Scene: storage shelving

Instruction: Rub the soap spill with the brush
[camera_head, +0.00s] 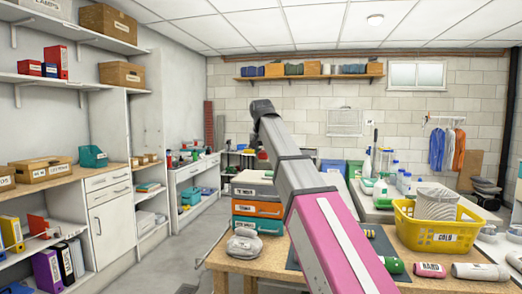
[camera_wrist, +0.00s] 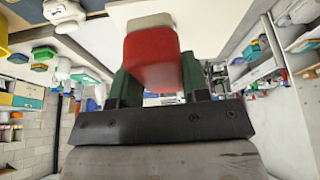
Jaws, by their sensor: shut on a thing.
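In the wrist view, my gripper (camera_wrist: 160,82) has its dark green fingers closed on the sides of a red block with a pale beige end (camera_wrist: 150,50), which looks like the brush. The pale end points toward the top of the picture, near a plain white surface (camera_wrist: 185,10). I cannot tell whether it touches that surface. In the head view my arm rises across the middle and bends down at the far end. A small red patch beneath the bend may be the brush; the gripper is mostly hidden there. I cannot make out a soap spill in either view.
A wooden table (camera_head: 240,262) holds a yellow basket (camera_head: 440,238), cans and stacked drawers (camera_head: 257,208). Behind it at right, a pale table (camera_head: 385,212) carries bottles, including a spray bottle (camera_head: 367,163). Shelves line the left wall. Bare floor (camera_head: 205,245) shows left of centre.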

